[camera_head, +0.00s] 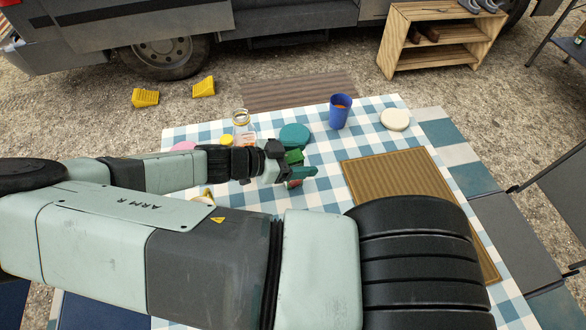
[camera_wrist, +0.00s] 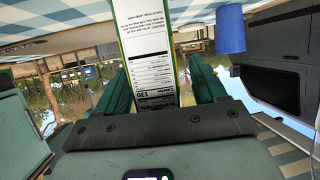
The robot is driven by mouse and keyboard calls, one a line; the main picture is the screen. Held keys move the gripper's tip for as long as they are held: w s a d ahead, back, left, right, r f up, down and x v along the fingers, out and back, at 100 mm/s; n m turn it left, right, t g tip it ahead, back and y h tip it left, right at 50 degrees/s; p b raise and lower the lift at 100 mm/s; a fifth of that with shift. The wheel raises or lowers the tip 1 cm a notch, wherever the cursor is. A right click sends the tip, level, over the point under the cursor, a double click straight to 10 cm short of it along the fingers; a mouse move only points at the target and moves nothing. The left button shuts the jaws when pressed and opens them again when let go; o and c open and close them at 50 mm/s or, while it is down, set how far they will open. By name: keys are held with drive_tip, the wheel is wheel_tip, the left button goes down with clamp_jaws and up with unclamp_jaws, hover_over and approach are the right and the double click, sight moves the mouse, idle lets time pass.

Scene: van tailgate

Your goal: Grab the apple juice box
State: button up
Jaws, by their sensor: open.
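The juice box (camera_wrist: 147,45) is a carton with a white printed panel and green edges; its text appears upside down in the wrist view. It stands between the two green fingers of my gripper (camera_wrist: 160,84), with a narrow gap showing on the right side. In the head view my gripper (camera_head: 298,172) is over the checked cloth, and a small green part of the box (camera_head: 294,156) shows beside it. The fingers are open, around the box and not closed on it. My arm and gripper hide most of the box in the head view.
A blue cup (camera_head: 340,112), a teal round lid or plate (camera_head: 295,136), a glass jar (camera_head: 241,119) and a cream round item (camera_head: 395,119) stand behind my gripper on the checked cloth (camera_head: 375,110). A brown ribbed mat (camera_head: 400,175) lies to the right, bare where visible.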

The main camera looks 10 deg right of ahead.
drive_tip(key=c, duration=1.2)
